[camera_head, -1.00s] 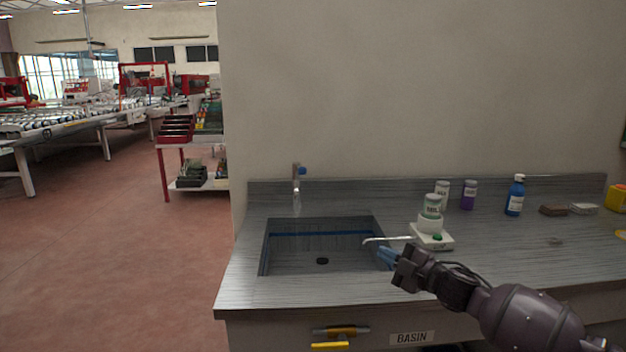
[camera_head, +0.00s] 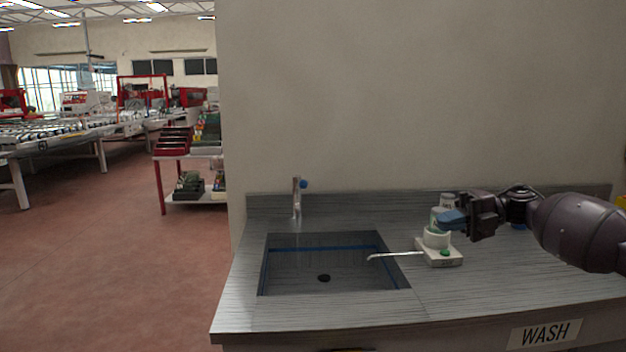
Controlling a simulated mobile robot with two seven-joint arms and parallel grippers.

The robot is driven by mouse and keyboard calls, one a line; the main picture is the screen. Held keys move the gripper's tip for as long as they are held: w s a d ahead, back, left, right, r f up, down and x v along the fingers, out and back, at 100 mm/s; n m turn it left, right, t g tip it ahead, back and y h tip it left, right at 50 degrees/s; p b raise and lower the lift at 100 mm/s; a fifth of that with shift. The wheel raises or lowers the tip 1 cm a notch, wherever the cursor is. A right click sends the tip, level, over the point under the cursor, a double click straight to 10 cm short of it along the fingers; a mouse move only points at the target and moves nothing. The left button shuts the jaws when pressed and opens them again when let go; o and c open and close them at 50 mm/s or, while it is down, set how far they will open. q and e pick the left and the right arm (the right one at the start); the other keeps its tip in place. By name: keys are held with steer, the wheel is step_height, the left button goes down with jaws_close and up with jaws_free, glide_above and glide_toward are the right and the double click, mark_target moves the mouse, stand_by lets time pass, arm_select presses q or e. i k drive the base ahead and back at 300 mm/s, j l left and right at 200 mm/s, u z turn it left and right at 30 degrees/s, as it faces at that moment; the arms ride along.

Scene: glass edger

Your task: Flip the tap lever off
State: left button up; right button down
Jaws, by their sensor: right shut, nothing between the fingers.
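The tap (camera_head: 296,198) stands at the back edge of the sink, left of centre. Its small blue lever (camera_head: 304,184) is on the right side of the tap's top. The sink basin (camera_head: 335,270) is below and in front of the tap. My right gripper (camera_head: 450,219) is shut and empty, raised above the counter well to the right of the tap, its blue fingers pointing left. It overlaps the bottles behind it. My left gripper is not in view.
A white device with a green button and thin spout (camera_head: 440,255) stands right of the sink, just below my right gripper. Bottles (camera_head: 447,200) behind it are partly hidden by my arm. The counter (camera_head: 330,312) front is clear. A "WASH" label (camera_head: 545,334) is on the counter front.

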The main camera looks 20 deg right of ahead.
mark_target(296, 179)
steer(key=i, duration=1.4)
